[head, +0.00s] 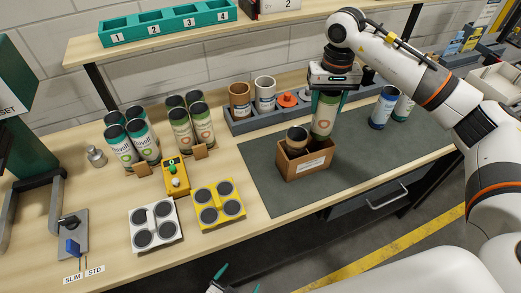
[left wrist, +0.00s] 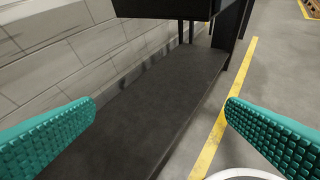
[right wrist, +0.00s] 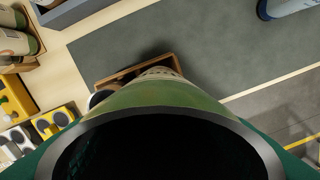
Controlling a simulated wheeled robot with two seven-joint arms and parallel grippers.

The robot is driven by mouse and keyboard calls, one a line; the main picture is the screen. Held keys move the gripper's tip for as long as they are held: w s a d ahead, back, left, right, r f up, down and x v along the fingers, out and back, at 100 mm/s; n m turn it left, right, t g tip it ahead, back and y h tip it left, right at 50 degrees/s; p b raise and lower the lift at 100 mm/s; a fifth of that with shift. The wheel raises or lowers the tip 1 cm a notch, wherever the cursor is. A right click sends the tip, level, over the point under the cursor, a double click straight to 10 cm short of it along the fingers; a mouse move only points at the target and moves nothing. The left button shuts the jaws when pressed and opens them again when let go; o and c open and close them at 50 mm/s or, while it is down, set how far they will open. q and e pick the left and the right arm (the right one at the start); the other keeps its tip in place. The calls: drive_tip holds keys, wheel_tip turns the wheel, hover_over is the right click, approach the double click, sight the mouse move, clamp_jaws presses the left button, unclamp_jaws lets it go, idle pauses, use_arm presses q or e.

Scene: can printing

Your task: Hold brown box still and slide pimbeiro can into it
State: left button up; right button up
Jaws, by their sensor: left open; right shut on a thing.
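The brown box (head: 305,166) sits on the dark grey mat with a white label on its front. My right gripper (head: 326,92) is shut on a green and cream can (head: 323,120), held upright over the right part of the box. I cannot tell whether the can's lower end is inside the box. In the right wrist view this can (right wrist: 160,105) hides much of the box (right wrist: 125,77). My left gripper (head: 239,279) is open and empty, low at the bottom edge, away from the box.
Yellow (head: 219,218) and white (head: 154,242) trays lie to the left, with several cans (head: 124,150) behind.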

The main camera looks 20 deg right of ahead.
use_arm(q)
drive_tip(key=d+r+m+g+h, duration=0.2)
drive_tip(key=d+r+m+h, duration=0.15)
drive_tip(key=d+r, duration=0.55)
drive_tip(key=d+r+m+g+h, duration=0.25)
drive_tip(key=d+r+h, duration=0.3)
drive_tip(key=r, duration=0.65)
drive_tip(key=w+d+r+g, duration=0.1)
drive_tip(key=w, duration=0.2)
drive_tip(key=w+r+m+g, duration=0.1)
drive_tip(key=w, duration=0.2)
drive_tip(key=w+d+r+g+y, duration=0.1)
drive_tip(key=w+r, duration=0.1)
drive_tip(key=w, duration=0.1)
drive_tip(key=shift+w+d+m, duration=0.3)
drive_tip(key=shift+w+m, duration=0.1)
drive_tip(key=w+a+r+n+y, duration=0.1)
drive_tip(key=w+a+r, duration=0.15)
drive_tip(key=w, duration=0.35)
drive_tip(key=w+a+r+y, duration=0.1)
drive_tip(key=w+r+y, duration=0.15)
drive_tip(key=w, duration=0.35)
drive_tip(key=shift+h, duration=0.45)
drive_tip(key=x, duration=1.2)
drive_tip(key=shift+s+d+r, duration=0.1)
drive_tip(key=shift+s+r, duration=0.1)
drive_tip(key=shift+r, duration=0.05)
drive_tip(key=shift+c, duration=0.5)
drive_tip(key=c, duration=1)
drive_tip(key=shift+o, duration=0.2)
